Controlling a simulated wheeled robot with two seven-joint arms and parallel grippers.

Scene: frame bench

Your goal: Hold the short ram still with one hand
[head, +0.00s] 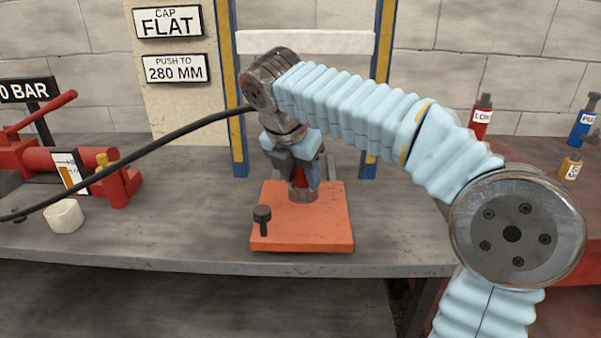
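The short ram (300,174), red with a grey metal collar at its foot, stands upright on the orange plate (330,225) on the bench. My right gripper (303,178) reaches down over it from above, with its fingers on both sides of the red body and seemingly closed on it. The gripper hides most of the ram's upper part. My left gripper is not in view.
A blue-and-yellow frame (232,90) with a white crossbar (340,42) stands behind the plate. A black knob (262,217) rises from the plate. A red pump (75,168) and black hose (150,150) are left. Labelled cylinders (482,118) stand right.

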